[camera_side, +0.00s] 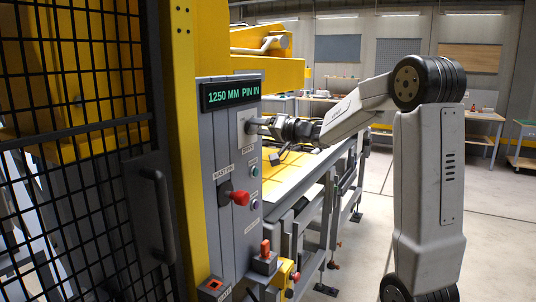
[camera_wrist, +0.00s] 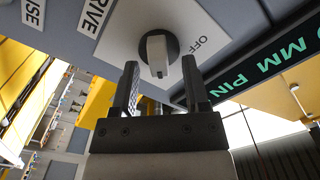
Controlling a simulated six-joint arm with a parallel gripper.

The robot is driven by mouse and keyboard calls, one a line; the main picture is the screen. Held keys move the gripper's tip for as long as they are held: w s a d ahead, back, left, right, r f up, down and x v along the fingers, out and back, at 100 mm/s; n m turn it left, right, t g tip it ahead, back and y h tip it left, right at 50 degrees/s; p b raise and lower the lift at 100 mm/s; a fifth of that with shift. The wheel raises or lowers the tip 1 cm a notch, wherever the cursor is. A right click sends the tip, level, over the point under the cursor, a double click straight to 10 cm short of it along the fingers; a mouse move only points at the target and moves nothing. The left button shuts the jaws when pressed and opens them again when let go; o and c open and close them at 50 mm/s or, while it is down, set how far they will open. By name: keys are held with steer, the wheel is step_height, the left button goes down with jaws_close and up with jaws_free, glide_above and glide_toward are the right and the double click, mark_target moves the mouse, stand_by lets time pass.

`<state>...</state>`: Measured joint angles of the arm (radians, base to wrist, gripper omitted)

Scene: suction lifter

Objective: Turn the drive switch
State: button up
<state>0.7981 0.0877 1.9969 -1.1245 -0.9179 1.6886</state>
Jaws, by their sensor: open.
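The drive switch (camera_wrist: 157,55) is a pale bar-shaped knob on a dark round base, on a white plate (camera_wrist: 120,35) marked DRIVE and OFF. In the wrist view it stands between the tips of my gripper (camera_wrist: 160,68), with a gap to each finger. My gripper is open and empty, one finger on each side of the knob. In the side view my gripper (camera_side: 262,123) reaches the plate (camera_side: 244,127) on the grey panel from the right, and its fingers hide the knob. Whether the fingers overlap the knob in depth is hard to tell.
A display (camera_side: 231,92) reads 1250 MM PIN IN above the plate. Below are a red mast pin knob (camera_side: 239,198) and small buttons (camera_side: 255,171). A red-handled box (camera_side: 265,258) sits low on the machine. A black mesh guard (camera_side: 80,120) stands left; open floor lies right.

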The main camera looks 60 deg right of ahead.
steer(key=shift+w, duration=0.15)
steer(key=shift+c, duration=0.2)
jaws_close()
